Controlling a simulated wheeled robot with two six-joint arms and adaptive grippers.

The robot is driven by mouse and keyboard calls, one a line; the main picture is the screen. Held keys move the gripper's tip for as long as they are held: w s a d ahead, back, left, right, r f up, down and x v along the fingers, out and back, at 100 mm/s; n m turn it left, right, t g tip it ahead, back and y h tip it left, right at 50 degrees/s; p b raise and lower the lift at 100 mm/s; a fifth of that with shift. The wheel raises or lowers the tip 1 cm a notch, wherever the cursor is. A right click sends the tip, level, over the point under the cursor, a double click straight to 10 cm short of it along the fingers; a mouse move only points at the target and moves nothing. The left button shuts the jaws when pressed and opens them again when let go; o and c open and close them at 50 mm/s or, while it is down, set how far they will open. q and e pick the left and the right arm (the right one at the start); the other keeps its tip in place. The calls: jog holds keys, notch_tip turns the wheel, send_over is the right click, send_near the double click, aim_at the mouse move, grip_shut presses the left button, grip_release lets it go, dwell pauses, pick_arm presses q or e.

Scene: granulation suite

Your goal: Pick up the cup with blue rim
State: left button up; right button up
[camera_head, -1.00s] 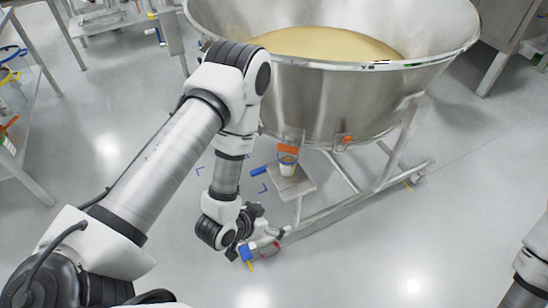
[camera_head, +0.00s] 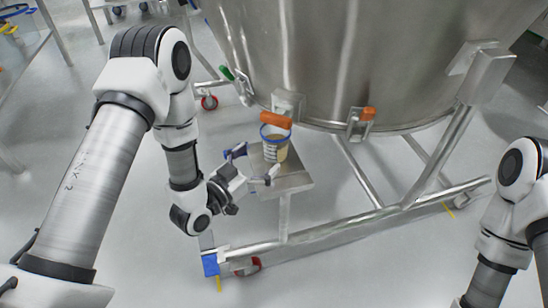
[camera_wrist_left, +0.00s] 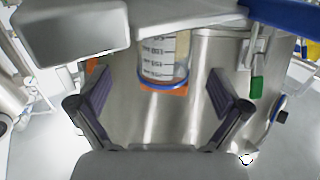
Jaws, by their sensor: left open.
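The cup with the blue rim (camera_head: 274,148) is clear with tan contents. It stands on a small steel shelf (camera_head: 297,183) under the big vessel, its rim just below an orange handle (camera_head: 276,119). My left gripper (camera_head: 255,164) is open in front of the shelf, its fingers pointing toward the cup and apart from it. In the left wrist view the cup (camera_wrist_left: 163,55) appears upside down, with dark volume marks, between and beyond the open fingers of the left gripper (camera_wrist_left: 160,103). My right arm shows at the right edge; its gripper is out of view.
The large steel vessel (camera_head: 330,60) hangs over the shelf, with a second orange handle (camera_head: 368,114) to the right. Its tubular frame (camera_head: 350,228) runs along the floor in front. The floor at the lower right is clear.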

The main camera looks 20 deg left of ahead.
aim_at(283, 135)
pick_arm(q)
jog(key=b+x, duration=0.1)
jog(key=x, duration=0.1)
jog(key=b+x, duration=0.1)
jog(key=x, duration=0.1)
jog(key=b+x, duration=0.1)
jog(key=x, duration=0.1)
jog(key=shift+w+a, duration=0.15)
jog(key=shift+w, duration=0.25)
jog(key=shift+w+r, duration=0.1)
jog(key=shift+w, duration=0.15)
jog(key=c, duration=1.4)
